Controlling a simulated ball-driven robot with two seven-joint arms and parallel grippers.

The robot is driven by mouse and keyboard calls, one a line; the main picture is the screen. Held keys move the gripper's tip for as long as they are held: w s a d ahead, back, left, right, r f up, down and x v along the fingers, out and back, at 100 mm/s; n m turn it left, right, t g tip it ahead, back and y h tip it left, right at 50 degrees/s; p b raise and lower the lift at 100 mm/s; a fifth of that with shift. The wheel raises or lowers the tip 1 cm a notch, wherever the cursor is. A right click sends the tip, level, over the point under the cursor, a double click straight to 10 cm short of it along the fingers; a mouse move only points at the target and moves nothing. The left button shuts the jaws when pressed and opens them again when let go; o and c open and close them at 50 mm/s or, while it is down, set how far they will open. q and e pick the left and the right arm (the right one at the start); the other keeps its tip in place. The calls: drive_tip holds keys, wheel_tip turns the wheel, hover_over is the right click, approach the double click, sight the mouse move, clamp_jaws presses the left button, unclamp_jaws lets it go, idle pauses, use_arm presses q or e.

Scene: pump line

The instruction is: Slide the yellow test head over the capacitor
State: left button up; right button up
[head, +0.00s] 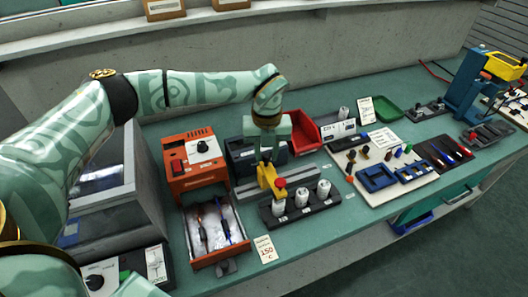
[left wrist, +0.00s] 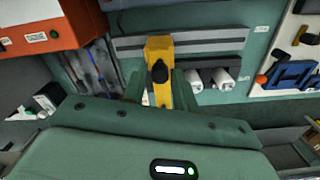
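The yellow test head (head: 266,176) stands at the grey rail behind a black rack (head: 290,214). It also shows in the left wrist view (left wrist: 158,48) with a black knob on it. Several white capacitors (head: 301,197) stand upright in the rack; the leftmost is close in front of the test head. My left gripper (head: 267,152) is above the test head, pointing down. In the left wrist view, its fingers (left wrist: 158,88) are apart, one each side of the knob, with a gap at the left finger. My right gripper is not in view.
An orange unit (head: 192,160) with an open drawer (head: 217,260) stands left of the rail. A red bin (head: 305,131) is behind. A white board (head: 385,198) with blue parts lies right. A 150 °C card (head: 265,248) is in front.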

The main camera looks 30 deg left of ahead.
use_arm(q)
drive_tip(key=shift+o, duration=0.7)
drive_tip(key=shift+r, duration=0.1)
drive_tip(key=shift+r, duration=0.35)
wheel_tip(320, 180, up, 15)
drive_tip(key=p, duration=0.3)
drive_tip(key=shift+r, duration=0.2)
